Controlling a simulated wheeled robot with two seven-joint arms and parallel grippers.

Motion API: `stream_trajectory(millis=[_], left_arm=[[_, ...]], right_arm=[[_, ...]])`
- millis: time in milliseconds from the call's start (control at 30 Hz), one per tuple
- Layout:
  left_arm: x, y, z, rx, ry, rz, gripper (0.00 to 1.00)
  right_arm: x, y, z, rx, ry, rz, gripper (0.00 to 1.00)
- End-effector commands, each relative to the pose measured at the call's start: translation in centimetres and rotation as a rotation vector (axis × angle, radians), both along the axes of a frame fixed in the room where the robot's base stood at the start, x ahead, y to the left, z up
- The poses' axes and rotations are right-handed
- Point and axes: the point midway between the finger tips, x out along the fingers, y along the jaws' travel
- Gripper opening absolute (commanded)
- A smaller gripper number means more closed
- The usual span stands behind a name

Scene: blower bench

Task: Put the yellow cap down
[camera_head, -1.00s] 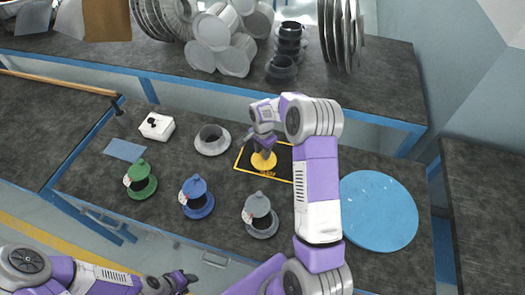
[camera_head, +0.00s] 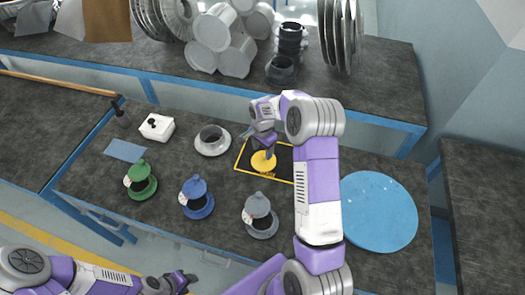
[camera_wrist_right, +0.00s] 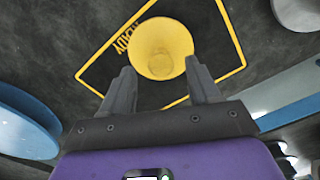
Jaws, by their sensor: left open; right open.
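The yellow cap (camera_head: 263,162) rests on the black mat with a yellow border (camera_head: 283,174) on the bench. It also shows in the right wrist view (camera_wrist_right: 160,47), inside the yellow outline, just beyond my fingertips. My right gripper (camera_head: 267,150) is open above the cap and partly in front of it; in the wrist view its two fingers (camera_wrist_right: 160,78) are apart with nothing between them. My left gripper (camera_head: 183,281) is open and empty at the front of the bench, low in the head view.
Green (camera_head: 140,184), blue (camera_head: 197,200) and grey (camera_head: 260,217) flanged parts stand along the bench front.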

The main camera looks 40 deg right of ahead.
Motion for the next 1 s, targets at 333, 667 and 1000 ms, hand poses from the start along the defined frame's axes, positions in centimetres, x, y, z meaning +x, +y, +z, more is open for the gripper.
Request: stream_trajectory(millis=[333,667,1000], left_arm=[[0.0,0.0,1.3,0.000,0.000,0.000,0.43],[0.0,0.0,1.6,0.000,0.000,0.000,0.43],[0.0,0.0,1.6,0.000,0.000,0.000,0.43]], right_arm=[[0.0,0.0,7.9,0.000,-0.003,0.000,0.61],[0.0,0.0,10.6,0.001,0.000,0.001,0.61],[0.0,0.0,10.6,0.001,0.000,0.000,0.61]])
